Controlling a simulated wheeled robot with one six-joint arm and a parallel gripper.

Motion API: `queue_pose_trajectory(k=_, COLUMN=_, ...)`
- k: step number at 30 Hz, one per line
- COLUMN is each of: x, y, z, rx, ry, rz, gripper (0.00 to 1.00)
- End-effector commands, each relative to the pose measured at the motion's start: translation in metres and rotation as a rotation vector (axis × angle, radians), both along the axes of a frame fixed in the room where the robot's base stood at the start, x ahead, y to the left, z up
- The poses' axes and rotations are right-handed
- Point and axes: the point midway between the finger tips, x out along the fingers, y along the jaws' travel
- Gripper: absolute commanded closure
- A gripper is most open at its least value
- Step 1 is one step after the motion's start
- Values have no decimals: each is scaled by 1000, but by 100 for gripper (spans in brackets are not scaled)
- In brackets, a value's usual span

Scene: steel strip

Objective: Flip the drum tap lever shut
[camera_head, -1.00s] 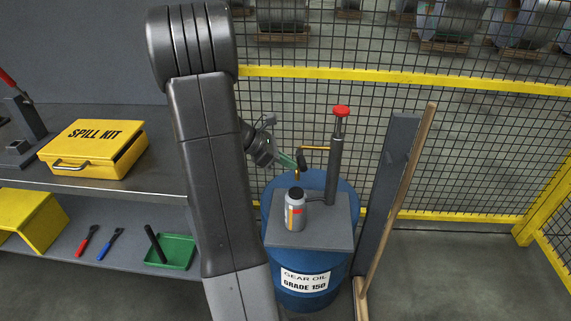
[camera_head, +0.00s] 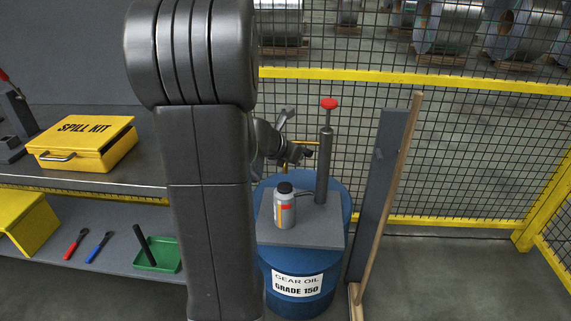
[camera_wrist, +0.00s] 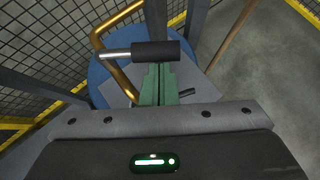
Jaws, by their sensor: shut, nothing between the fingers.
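The tap lever shows in the wrist view as a steel rod with a black grip (camera_wrist: 156,52), lying across the picture beside a bent brass pipe (camera_wrist: 112,45). My gripper (camera_wrist: 159,70) has its green fingers together and empty, with the tips at the near edge of the black grip. I cannot tell whether they touch it. In the head view my gripper (camera_head: 303,154) is above the blue gear oil drum (camera_head: 290,255), left of the grey pump with the red knob (camera_head: 329,104). My wrist hides most of the lever there.
A grey bottle (camera_head: 285,209) stands on the grey plate (camera_head: 322,222) on the drum. A wooden pole (camera_head: 397,175) leans at the right by a grey post. Yellow-railed mesh (camera_head: 430,150) closes the back. A bench at left holds a yellow spill kit (camera_head: 85,143).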

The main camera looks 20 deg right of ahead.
Motion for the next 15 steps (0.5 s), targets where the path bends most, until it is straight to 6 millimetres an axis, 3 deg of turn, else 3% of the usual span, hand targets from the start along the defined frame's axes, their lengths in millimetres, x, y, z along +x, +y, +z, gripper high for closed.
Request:
queue_pose_trajectory(k=8, x=1, y=-24, z=-2, rx=-1, ry=0, rz=253, gripper=100)
queue_pose_trajectory(k=15, x=8, y=-35, z=0, rx=1, ry=-1, rz=249, gripper=100)
